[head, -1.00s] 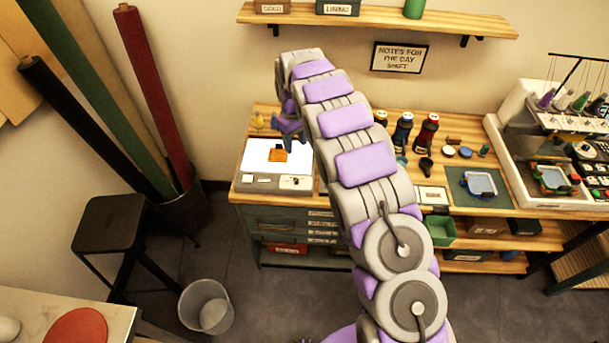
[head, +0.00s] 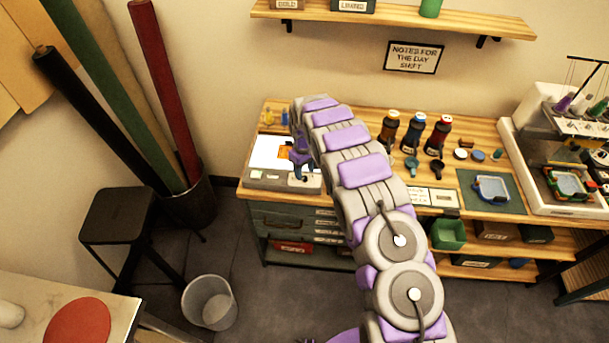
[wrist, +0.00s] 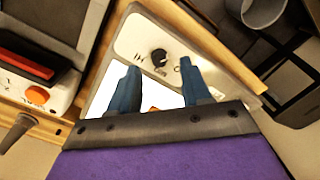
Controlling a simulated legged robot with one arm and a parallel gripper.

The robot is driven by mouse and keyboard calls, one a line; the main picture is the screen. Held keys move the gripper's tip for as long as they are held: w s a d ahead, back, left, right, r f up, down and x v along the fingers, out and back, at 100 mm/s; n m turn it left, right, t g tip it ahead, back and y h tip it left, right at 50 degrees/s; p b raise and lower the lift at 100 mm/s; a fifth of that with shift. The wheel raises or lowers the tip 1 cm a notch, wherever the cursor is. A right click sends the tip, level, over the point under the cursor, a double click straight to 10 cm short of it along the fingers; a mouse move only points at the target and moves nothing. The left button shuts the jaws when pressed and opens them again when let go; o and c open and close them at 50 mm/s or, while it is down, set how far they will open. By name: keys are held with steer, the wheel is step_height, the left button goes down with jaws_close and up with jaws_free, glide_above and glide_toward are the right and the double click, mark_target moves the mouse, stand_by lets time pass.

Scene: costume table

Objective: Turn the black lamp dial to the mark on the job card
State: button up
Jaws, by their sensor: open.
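The black lamp dial (wrist: 158,57) sits on the pale front panel of the light box (wrist: 203,42), with small dark marks around it, too small to read. In the wrist view my gripper (wrist: 159,66) is open, its two blue fingers apart on either side of the dial. I cannot tell whether they touch it. In the head view my gripper (head: 299,172) is over the front of the light box (head: 270,183), and the dial is hard to make out. A pale card (head: 432,197) lies on the bench; I cannot read it or tell whether it is the job card.
An orange piece (head: 284,153) lies on the lit surface. Several bottles (head: 412,133) stand to the right on the bench. A dark stool (head: 117,215) and a waste bin (head: 210,302) stand on the floor at left. A sign (head: 414,57) hangs on the wall.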

mark_target(305, 178)
steer(key=shift+f, duration=1.45)
jaws_close()
